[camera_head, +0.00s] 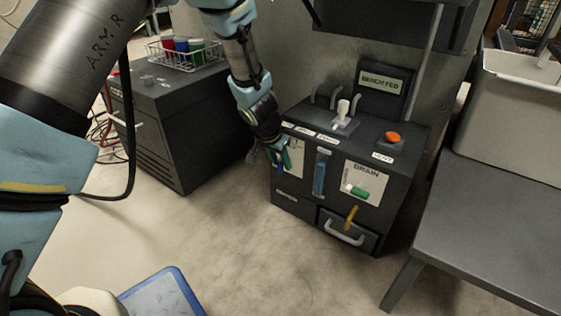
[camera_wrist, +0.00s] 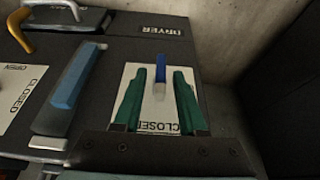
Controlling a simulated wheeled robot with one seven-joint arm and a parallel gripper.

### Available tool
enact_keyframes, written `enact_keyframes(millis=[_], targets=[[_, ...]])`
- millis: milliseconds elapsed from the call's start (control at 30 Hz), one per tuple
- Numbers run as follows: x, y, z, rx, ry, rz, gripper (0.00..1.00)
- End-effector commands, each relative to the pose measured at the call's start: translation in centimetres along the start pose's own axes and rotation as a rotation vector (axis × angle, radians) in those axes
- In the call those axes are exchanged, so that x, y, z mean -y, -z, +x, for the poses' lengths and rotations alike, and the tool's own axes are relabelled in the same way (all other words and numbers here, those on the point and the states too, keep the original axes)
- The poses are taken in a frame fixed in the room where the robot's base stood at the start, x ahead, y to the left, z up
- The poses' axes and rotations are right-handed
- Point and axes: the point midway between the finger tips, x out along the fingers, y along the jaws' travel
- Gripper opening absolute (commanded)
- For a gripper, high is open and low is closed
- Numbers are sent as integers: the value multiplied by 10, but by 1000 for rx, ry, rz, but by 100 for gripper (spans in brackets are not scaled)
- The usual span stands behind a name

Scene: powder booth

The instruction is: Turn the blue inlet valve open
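The blue inlet valve handle (camera_wrist: 160,66) shows in the wrist view on a white card (camera_wrist: 148,75) marked CLOSED at its near edge. It is a narrow bar with a pale end, lying along the picture's vertical. My gripper (camera_wrist: 159,78) is open, its two green fingers on either side of the handle, with card visible between handle and fingers. I see no clear contact. In the head view my gripper (camera_head: 287,157) is at the left of the dark unit's front (camera_head: 300,196), and it hides most of the card and handle.
Right of my gripper are a blue sight tube (camera_head: 320,173), a DRAIN card with a green handle (camera_head: 355,190), a yellow lever (camera_head: 350,216) and a drawer handle (camera_head: 343,233). An orange knob (camera_head: 393,137) is on top.

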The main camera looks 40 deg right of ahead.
Motion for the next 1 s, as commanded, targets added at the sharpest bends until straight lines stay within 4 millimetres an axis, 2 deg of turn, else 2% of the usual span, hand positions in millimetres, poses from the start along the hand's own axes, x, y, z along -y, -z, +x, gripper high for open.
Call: enact_keyframes(millis=[33,333,767,1000], targets=[[0,0,0,0,0,0,34],[0,0,0,0,0,0,0],[0,0,0,0,-4,-2,0],[3,0,1,-2,-62,-30,0]])
